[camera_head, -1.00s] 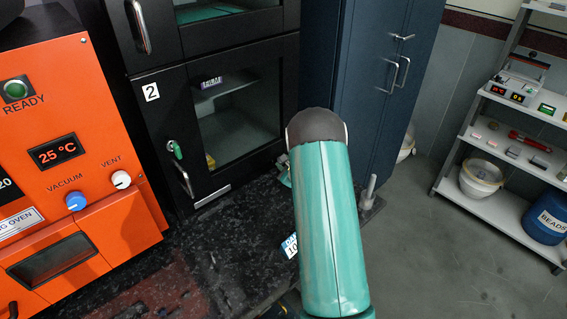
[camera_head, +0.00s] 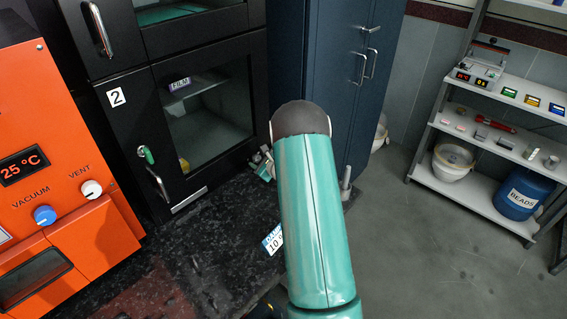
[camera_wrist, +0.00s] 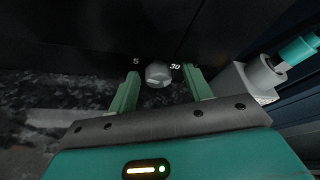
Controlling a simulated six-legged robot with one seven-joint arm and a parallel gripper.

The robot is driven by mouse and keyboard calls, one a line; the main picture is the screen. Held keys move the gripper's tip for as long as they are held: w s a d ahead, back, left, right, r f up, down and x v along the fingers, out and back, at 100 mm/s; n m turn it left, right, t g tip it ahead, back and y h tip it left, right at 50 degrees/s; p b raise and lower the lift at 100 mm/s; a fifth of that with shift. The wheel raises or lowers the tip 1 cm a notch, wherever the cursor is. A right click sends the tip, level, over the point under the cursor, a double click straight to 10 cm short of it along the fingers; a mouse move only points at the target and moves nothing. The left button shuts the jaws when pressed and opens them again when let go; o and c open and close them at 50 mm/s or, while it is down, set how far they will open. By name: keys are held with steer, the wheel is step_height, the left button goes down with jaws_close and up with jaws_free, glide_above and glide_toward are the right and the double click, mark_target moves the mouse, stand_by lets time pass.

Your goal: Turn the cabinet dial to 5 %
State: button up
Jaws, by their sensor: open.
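The cabinet dial (camera_wrist: 157,74) is a small pale grey knob on a dark panel in the wrist view. A white 5 is printed to its left and a 30 to its right. I cannot clearly tell where its pointer stands. My gripper (camera_wrist: 162,73) is open, with one green finger on each side of the dial; I cannot tell whether either touches it. In the head view the black cabinet (camera_head: 128,128) carries a number 2 label and has a glass door. My arm hides the dial there, and only a bit of my gripper (camera_head: 265,163) shows.
A green key (camera_head: 146,155) sits in the cabinet door's lock. The orange oven (camera_head: 60,150) stands at left. A blue cabinet (camera_head: 335,75) stands behind my arm. A grey post (camera_head: 346,180) rises right of my arm. Shelves (camera_head: 490,185) stand far right, with open floor before them.

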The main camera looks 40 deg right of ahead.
steer(key=m+y, duration=0.1)
steer(key=m, duration=0.1)
steer(key=m+y, duration=0.2)
steer(key=shift+d+m+g, duration=0.2)
steer(key=shift+m+g, duration=0.1)
steer(key=shift+g, duration=0.1)
steer(key=v, duration=1.3)
steer(key=shift+s+d+r, duration=0.1)
steer(key=shift+s, duration=0.1)
